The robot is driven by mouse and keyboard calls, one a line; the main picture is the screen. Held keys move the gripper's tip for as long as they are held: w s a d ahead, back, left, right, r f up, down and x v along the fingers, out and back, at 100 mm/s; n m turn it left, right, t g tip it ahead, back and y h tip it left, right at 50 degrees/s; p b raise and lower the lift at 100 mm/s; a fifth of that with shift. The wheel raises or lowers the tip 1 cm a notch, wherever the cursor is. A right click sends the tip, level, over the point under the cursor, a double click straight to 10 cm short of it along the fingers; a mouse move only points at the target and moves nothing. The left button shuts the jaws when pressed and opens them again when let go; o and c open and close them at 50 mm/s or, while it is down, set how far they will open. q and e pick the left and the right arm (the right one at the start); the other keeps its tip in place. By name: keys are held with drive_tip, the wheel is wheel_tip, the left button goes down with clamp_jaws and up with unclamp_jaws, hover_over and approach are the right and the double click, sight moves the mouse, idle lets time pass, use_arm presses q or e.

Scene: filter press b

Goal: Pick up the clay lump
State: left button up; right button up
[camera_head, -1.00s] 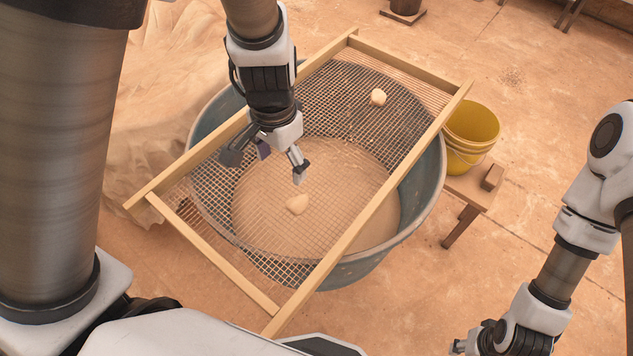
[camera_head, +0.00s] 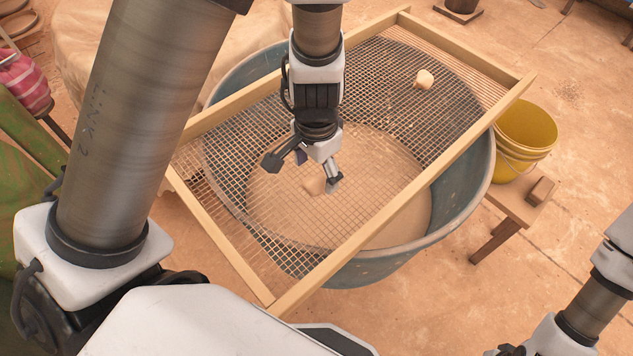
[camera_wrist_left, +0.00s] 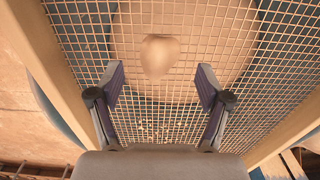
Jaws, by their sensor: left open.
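A small pale clay lump (camera_head: 315,186) lies on the wire mesh of a wooden-framed sieve (camera_head: 222,247). A second pale lump (camera_head: 424,79) lies on the mesh farther back and to the right. My left gripper (camera_head: 302,176) points down over the mesh beside the nearer lump and partly overlaps it in the head view. In the left wrist view the nearer lump (camera_wrist_left: 160,56) shows beyond the fingertips, roughly between their lines. The left gripper (camera_wrist_left: 160,82) is open and empty there. My right arm shows at the lower right of the head view, but its fingers are not visible.
The sieve rests across a large blue-grey tub (camera_head: 465,200) with pale liquid inside. A yellow bucket (camera_head: 524,140) stands at the right, near a low wooden stool (camera_head: 510,205) with a small block (camera_head: 541,191) on it.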

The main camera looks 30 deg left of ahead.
use_arm(q)
wheel_tip(320, 180, down, 2)
drive_tip(key=shift+f, duration=0.2)
drive_tip(key=shift+r, duration=0.1)
drive_tip(key=c, duration=1.2)
drive_tip(key=shift+c, duration=0.2)
